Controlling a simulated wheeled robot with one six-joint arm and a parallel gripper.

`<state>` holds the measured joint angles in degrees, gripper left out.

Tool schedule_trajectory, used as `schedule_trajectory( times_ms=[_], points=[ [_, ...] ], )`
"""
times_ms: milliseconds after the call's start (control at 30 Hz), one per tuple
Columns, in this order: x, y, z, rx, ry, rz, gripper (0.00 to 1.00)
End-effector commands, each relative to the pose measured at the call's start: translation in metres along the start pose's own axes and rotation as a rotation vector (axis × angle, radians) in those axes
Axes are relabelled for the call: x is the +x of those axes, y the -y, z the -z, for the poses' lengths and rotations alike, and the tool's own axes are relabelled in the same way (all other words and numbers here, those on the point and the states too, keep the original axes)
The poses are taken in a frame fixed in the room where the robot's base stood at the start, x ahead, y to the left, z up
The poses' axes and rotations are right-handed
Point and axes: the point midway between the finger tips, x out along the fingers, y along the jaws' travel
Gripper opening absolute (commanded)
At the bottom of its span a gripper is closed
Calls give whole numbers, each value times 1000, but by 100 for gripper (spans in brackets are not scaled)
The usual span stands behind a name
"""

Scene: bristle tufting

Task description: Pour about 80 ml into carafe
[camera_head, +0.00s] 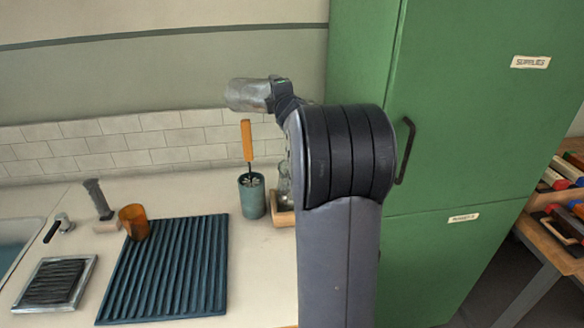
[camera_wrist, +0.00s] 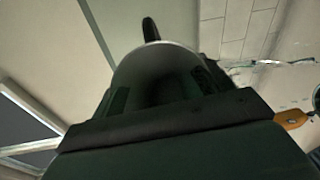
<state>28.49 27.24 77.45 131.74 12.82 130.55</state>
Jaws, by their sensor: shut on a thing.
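My gripper (camera_head: 281,92) is shut on a grey metal vessel (camera_head: 245,95), raised well above the counter and tipped onto its side, pointing left. In the wrist view the vessel (camera_wrist: 158,75) shows between the dark fingers, with a dark spout or handle at its far end. Its contents are hidden. A clear glass vessel (camera_head: 284,180), which may be the carafe, stands low behind my arm, mostly hidden. It is in or behind a small wooden tray (camera_head: 284,219). I see no stream of liquid.
A teal pot (camera_head: 252,198) holds an orange-handled brush (camera_head: 247,140) beside the wooden tray. A ribbed dark mat (camera_head: 170,275) with an amber cup (camera_head: 134,221) lies left, near a sink (camera_head: 10,262). A green cabinet (camera_head: 460,120) stands close on the right.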

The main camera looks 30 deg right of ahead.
Motion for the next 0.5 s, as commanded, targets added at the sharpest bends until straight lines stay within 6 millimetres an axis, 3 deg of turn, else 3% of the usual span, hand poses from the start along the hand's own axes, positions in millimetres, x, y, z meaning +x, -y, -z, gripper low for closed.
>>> schedule_trajectory(
  times_ms=[133,300,500],
  points=[
    [2,-18,4,-39,-3,37,12],
    [10,-26,12,-113,-3,111,12],
    [14,-21,17,-223,-1,220,12]
  ],
)
